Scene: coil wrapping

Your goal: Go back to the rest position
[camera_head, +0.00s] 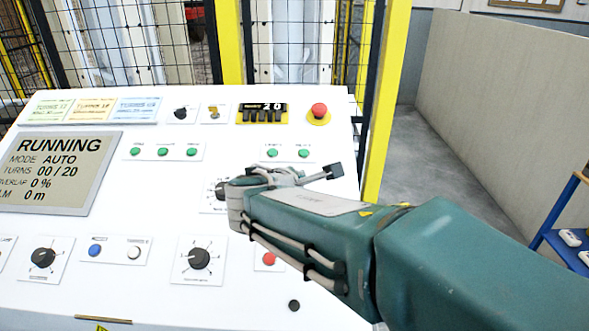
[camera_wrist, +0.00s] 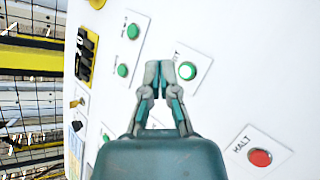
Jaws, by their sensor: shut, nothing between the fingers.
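My gripper (camera_wrist: 167,73) shows in the wrist view with its two fingers drawn together and nothing held. Its fingertips appear in front of the white control panel, close in the picture to a lit button with a green rim (camera_wrist: 187,70). I cannot tell from this view how far the tips are from the panel. In the head view my green arm reaches in from the lower right over the panel (camera_head: 225,115). Its wrist end covers part of the panel's middle, and the fingertips cannot be made out clearly there.
A red mushroom button (camera_head: 319,110) stands at the panel's top right. A yellow post (camera_head: 388,100) and mesh fence stand behind. Open grey floor (camera_head: 410,150) and a blue rack (camera_head: 565,235) lie to the right.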

